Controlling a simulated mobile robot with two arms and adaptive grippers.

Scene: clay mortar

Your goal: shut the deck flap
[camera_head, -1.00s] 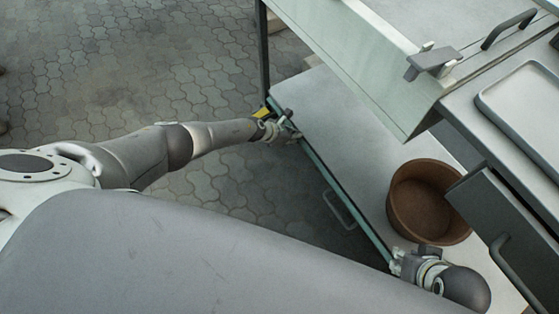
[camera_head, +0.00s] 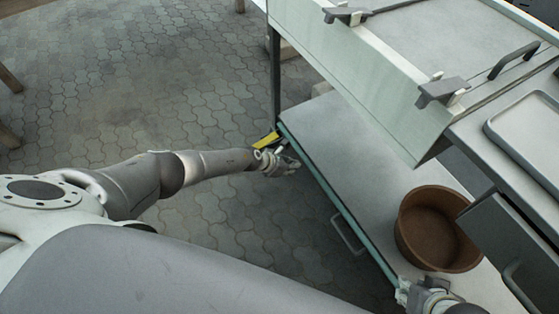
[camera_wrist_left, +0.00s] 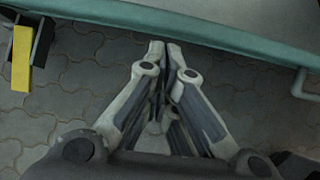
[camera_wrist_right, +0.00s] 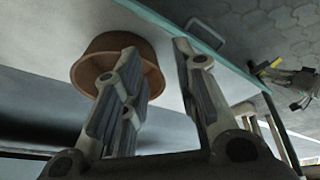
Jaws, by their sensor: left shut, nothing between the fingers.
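The frames do not make clear which panel is the deck flap. A grey plate with a dark handle (camera_head: 515,58) lies flat on top of the pale unit, with grey brackets (camera_head: 443,91) along its edge. Below is a wide pale panel (camera_head: 345,135) with a teal edge and a grey side handle (camera_head: 348,235). My left gripper (camera_head: 296,165) is shut and empty, just outside the teal edge near a yellow piece (camera_head: 266,140); in its wrist view the fingertips (camera_wrist_left: 168,47) are below that edge. My right gripper (camera_wrist_right: 155,45) is open and empty, near the panel's front corner, partly cut off in the head view.
A brown clay pot (camera_head: 440,229) stands on the pale lower panel, beyond my right gripper. A grey tray (camera_head: 530,125) lies on the upper right surface, above a dark drawer front (camera_head: 500,235). The paved floor (camera_head: 150,80) at left is open.

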